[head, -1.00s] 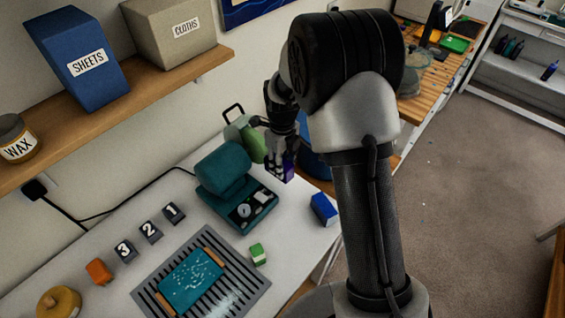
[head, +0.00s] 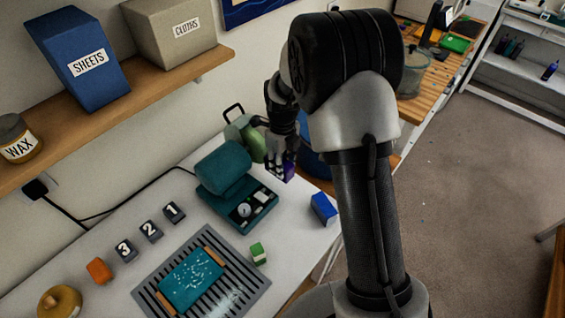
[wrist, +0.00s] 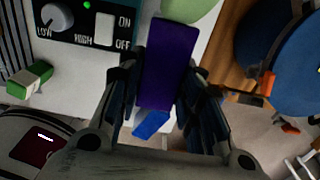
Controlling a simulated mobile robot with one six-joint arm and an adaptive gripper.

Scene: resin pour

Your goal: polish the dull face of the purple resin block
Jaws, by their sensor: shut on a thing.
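The purple resin block (wrist: 168,65) is held between the fingers of my gripper (wrist: 166,92) in the wrist view. In the head view only a small part of the block (head: 289,171) shows below my gripper (head: 279,160), just right of the teal machine (head: 222,172). The machine has a dial and an ON/OFF switch (wrist: 104,29), with a small green light lit in the wrist view. A pale green round part (wrist: 190,8) lies beyond the block's far end; I cannot tell whether they touch. The dull face cannot be made out.
A blue box (head: 323,208) stands near the bench's right edge. A green-and-white block (head: 258,254) sits before the machine. A slotted grey mat (head: 240,283) holds a teal pad (head: 191,279). Number blocks (head: 150,231) stand behind it. A shelf (head: 120,97) runs along the wall.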

